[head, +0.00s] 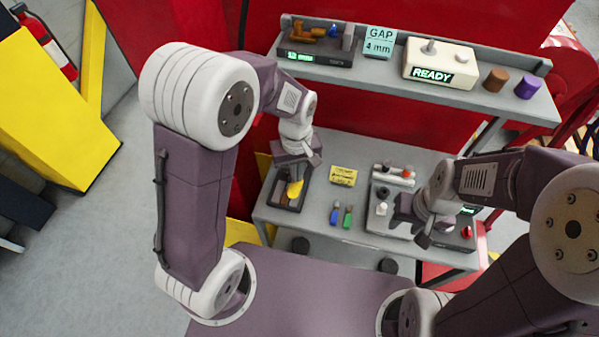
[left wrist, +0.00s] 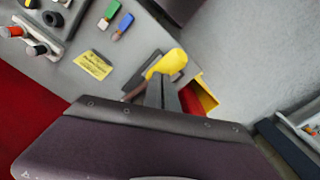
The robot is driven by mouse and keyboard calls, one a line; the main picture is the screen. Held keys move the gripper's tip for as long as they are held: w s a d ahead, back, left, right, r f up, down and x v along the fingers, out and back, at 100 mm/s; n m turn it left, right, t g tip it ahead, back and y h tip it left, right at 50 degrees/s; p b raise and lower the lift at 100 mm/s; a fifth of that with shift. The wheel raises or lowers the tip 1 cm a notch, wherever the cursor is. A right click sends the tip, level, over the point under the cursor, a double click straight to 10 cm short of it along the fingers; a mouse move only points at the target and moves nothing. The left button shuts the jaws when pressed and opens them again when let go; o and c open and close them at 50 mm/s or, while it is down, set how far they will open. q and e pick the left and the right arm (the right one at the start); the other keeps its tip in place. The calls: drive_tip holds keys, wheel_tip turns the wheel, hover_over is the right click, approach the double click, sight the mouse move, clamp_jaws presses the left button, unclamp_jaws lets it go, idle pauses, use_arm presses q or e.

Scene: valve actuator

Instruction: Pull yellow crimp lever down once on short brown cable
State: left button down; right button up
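The yellow crimp lever (head: 295,189) stands up from a dark crimp tool base (head: 277,199) at the left of the bench. It also shows in the left wrist view (left wrist: 172,62), right at my left fingertips. My left gripper (head: 301,172) points down just above the lever; in the left wrist view its fingers (left wrist: 160,84) are close together. I cannot tell whether they touch the lever. A short brown piece, likely the cable (left wrist: 133,94), lies beside the fingers, partly hidden. My right gripper (head: 423,239) hangs over the right fixture, its finger gap unclear.
A yellow label (head: 343,175) and blue and green connectors (head: 341,215) lie right of the tool. A grey fixture (head: 380,221) stands further right. The shelf (head: 380,78) above holds a 12 mm display (head: 300,57), a GAP 4 mm sign (head: 379,42) and a READY box (head: 440,63).

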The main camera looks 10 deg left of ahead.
use_arm(q)
drive_tip(key=shift+f+b, duration=2.15)
drive_tip(key=shift+f, duration=0.95)
drive_tip(key=shift+r+p, duration=1.55)
wheel_tip(320, 180, up, 10)
drive_tip(key=p, duration=0.9)
drive_tip(key=shift+f, duration=0.1)
